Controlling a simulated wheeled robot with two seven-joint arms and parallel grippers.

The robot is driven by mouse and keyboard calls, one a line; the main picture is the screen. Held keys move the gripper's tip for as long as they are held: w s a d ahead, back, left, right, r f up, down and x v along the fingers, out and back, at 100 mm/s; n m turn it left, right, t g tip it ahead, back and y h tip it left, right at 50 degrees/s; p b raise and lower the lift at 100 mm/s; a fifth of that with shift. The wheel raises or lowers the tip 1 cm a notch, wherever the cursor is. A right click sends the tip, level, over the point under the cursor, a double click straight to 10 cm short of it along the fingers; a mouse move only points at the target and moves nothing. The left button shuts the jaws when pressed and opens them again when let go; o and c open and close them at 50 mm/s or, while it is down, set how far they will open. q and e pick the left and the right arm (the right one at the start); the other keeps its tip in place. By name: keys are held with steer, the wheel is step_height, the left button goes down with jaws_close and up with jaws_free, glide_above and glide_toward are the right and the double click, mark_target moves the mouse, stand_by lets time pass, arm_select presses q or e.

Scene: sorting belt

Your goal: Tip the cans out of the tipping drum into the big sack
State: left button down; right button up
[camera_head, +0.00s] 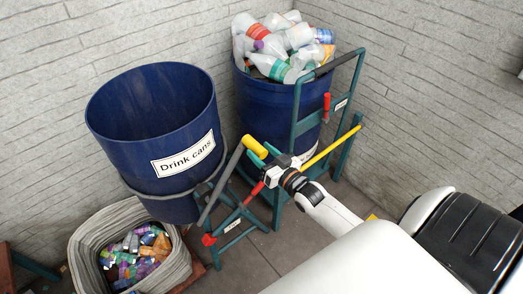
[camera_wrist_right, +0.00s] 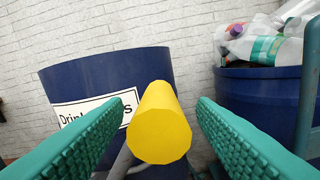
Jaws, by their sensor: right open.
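The blue tipping drum (camera_head: 130,135), labelled "Drink cans", tilts in its green frame; the inside that shows looks empty. It also shows in the right wrist view (camera_wrist_right: 105,70). Cans (camera_head: 135,255) lie in the big pale sack (camera_head: 185,265) below the drum at the lower left. A grey bar ends in a yellow grip (camera_head: 255,145) right of the drum. My right gripper (camera_head: 264,154) is open at this grip. In the right wrist view the yellow grip (camera_wrist_right: 160,125) stands between the spread green fingers, with gaps on both sides. My left gripper is out of view.
Grey brick walls close off the back and right. Some floor (camera_head: 270,250) is free at the front centre.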

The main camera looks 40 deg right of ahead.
steer(key=shift+w, duration=0.25)
jaws_close()
